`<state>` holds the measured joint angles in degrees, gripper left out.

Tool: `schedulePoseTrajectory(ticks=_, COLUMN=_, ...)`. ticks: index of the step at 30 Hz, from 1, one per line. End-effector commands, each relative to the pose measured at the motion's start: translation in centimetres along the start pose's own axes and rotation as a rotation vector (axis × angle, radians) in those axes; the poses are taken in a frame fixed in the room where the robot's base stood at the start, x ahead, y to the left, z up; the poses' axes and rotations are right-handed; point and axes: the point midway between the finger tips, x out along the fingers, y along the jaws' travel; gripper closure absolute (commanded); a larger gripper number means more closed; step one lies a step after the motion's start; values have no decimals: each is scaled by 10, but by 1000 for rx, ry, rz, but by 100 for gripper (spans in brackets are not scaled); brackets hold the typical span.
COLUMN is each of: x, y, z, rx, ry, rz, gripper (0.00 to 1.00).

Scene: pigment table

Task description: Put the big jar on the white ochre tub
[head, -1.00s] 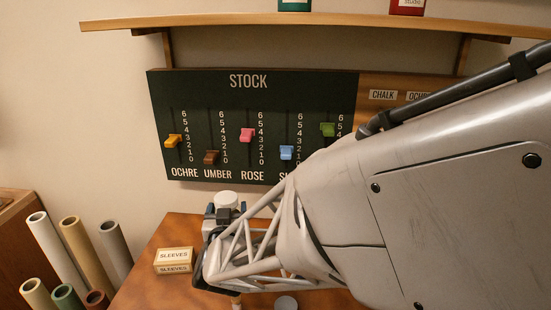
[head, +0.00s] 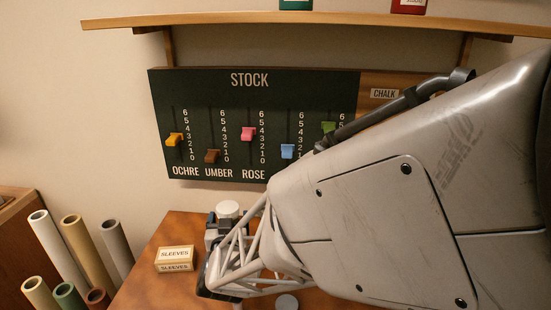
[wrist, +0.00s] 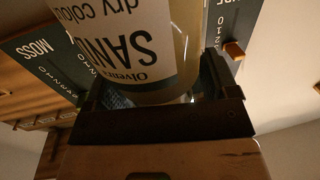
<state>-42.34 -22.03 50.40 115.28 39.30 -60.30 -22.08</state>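A big clear jar (wrist: 186,30) with a white label reading SAND and dry colour fills the middle of the wrist view, upside down in that picture. My gripper (wrist: 160,85) has a finger on each side of it and appears closed around it. In the head view a white round lid (head: 228,208) shows at my gripper (head: 213,232), above the table; most of the jar is hidden there by my gripper and arm. I cannot make out a white ochre tub.
A SLEEVES box (head: 174,260) sits on the brown table (head: 160,290), left of my gripper. Several rolled tubes (head: 75,250) stand at the left. The STOCK board (head: 250,100) with coloured sliders hangs behind, under a shelf (head: 300,20). My arm hides the table's right side.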

Motion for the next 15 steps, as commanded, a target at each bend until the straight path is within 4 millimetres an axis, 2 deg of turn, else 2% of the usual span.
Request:
schedulePoseTrajectory(ticks=1, x=0, y=0, z=0, rx=0, ry=0, rz=0, gripper=12)
schedulePoseTrajectory(ticks=3, x=0, y=0, z=0, rx=0, ry=0, rz=0, gripper=2)
schedulePoseTrajectory(ticks=4, x=0, y=0, z=0, rx=0, ry=0, rz=0, gripper=0)
schedulePoseTrajectory(ticks=15, x=0, y=0, z=-3, rx=1, ry=1, rz=0, gripper=0)
